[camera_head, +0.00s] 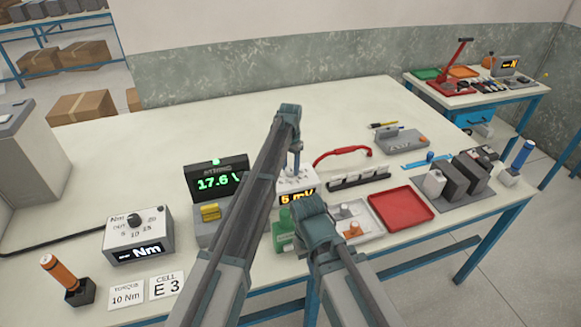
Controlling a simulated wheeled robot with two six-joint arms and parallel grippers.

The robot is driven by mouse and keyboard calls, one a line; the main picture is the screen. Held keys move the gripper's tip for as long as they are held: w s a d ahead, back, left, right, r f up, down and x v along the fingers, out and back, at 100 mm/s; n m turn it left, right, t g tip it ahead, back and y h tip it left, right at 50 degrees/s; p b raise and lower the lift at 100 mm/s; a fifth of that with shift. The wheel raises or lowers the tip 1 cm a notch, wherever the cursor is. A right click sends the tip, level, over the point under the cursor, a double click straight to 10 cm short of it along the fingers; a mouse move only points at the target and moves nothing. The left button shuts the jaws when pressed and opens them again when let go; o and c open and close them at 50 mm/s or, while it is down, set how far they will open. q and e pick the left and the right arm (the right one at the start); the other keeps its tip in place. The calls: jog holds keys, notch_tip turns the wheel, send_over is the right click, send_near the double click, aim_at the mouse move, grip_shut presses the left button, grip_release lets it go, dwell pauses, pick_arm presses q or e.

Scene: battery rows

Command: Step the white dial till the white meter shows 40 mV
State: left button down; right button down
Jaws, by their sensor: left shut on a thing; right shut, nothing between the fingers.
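The white meter (303,184) stands near the middle of the table, partly behind my arms. Its amber display (298,198) reads about 6 mV; the digit could be a 5, and my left arm may cover part of its left end. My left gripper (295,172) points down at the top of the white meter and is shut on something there. The white dial is not clearly seen; the fingers hide that spot. My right gripper (320,238) is lower and nearer, in front of the meter; its fingers are mostly hidden by its own wrist.
A dark meter (216,180) reads 17.6 V in green. A grey Nm dial box (138,233) stands at left, with an orange-handled tool (60,272) and cards in front. A red tray (400,210), a red cable (343,155) and dark batteries (470,174) are at right.

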aim_at(290, 168)
pick_arm(q)
jog(key=shift+n, duration=0.5)
jog(key=shift+c, duration=1.7)
grip_release()
notch_tip(290, 168, up, 14)
jog(key=p, duration=1.4)
jog(key=shift+f, duration=0.15)
